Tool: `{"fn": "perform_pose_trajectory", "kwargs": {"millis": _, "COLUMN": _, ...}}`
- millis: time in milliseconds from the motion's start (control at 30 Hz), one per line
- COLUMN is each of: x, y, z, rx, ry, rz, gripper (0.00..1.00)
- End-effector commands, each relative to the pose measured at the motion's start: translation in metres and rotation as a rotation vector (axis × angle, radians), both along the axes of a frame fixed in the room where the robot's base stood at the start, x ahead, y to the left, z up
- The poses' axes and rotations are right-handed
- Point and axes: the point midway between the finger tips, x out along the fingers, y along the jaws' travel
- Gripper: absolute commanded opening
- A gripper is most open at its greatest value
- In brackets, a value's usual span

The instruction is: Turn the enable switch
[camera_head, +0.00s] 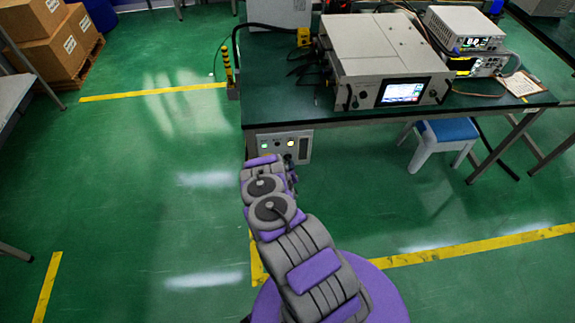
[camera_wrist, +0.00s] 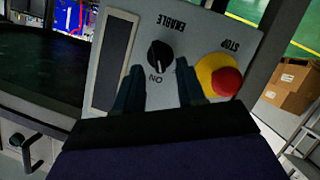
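The enable switch (camera_wrist: 160,57) is a black rotary knob with a pale mark, on a grey panel (camera_wrist: 118,22) in the wrist view. The lettering ENABLE and ON is upside down there. My gripper (camera_wrist: 158,68) is open, its two dark fingertips apart on either side of the knob's lower part. I cannot tell whether they touch it. In the head view my arm reaches toward the table's front left corner; its own links mostly hide the gripper, and the switch cannot be made out.
A red stop button on a yellow base (camera_wrist: 218,76) sits close to the right finger. In the head view, a green-topped table (camera_head: 285,95) carries a large instrument (camera_head: 385,50). A light box with lit indicators (camera_head: 302,147) is under its edge. A blue stool (camera_head: 447,130) stands right.

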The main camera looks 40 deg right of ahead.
Motion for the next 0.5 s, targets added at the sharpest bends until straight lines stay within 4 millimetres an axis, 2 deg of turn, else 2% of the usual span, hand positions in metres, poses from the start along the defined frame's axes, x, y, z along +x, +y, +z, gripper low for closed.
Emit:
{"fn": "perform_pose_trajectory", "kwargs": {"millis": 200, "x": 0.018, "y": -0.016, "z": -0.009, "rx": -0.002, "ry": -0.001, "rz": 0.001, "gripper": 0.39}}
{"fn": "perform_pose_trajectory", "kwargs": {"millis": 500, "x": 0.026, "y": -0.023, "z": -0.012, "rx": -0.002, "ry": -0.001, "rz": 0.001, "gripper": 0.39}}
